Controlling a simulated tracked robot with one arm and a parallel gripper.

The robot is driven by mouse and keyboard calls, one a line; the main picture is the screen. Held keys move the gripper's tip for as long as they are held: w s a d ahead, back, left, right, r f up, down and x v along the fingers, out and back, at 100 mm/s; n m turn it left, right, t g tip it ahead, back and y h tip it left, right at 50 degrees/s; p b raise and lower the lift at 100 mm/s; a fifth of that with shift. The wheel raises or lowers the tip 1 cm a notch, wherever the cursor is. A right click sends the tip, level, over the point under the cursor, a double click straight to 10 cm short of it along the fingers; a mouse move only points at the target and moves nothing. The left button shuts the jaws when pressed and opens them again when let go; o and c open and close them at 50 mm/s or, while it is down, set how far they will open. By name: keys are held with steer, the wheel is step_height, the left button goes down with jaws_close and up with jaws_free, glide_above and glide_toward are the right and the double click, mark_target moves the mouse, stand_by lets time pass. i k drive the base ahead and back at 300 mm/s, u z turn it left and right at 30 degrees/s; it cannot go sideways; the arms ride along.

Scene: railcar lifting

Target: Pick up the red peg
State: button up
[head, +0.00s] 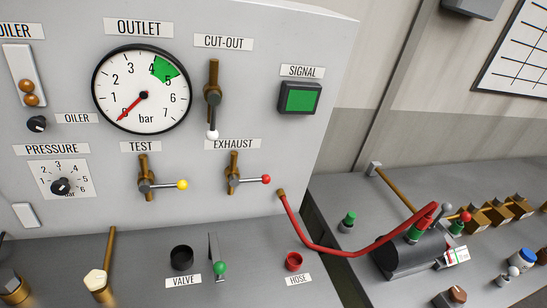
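I cannot tell for certain which thing is the red peg. A small round red piece (293,262) stands on the grey ledge above the HOSE label. It looks like a short red cup or socket with a darker top. A red hose (340,251) runs from a brass fitting on the panel's right side to a thick red end near a green piece (413,234) on the dark cylinder (405,258). A small red ball knob (465,216) stands to the right of it. My gripper is not in view.
A grey panel (230,60) with an outlet gauge (142,88) rises behind the ledge. Its levers stick out, with yellow (182,185) and red (266,179) knobs. A black VALVE socket (181,257) and a green-knobbed lever (219,267) stand on the ledge. Brass blocks (495,213) lie at right.

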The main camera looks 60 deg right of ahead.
mark_target(464, 217)
steer(key=z, duration=2.3)
steer(key=k, duration=0.45)
steer(key=z, duration=0.3)
steer(key=i, duration=0.55)
steer(key=z, duration=1.55)
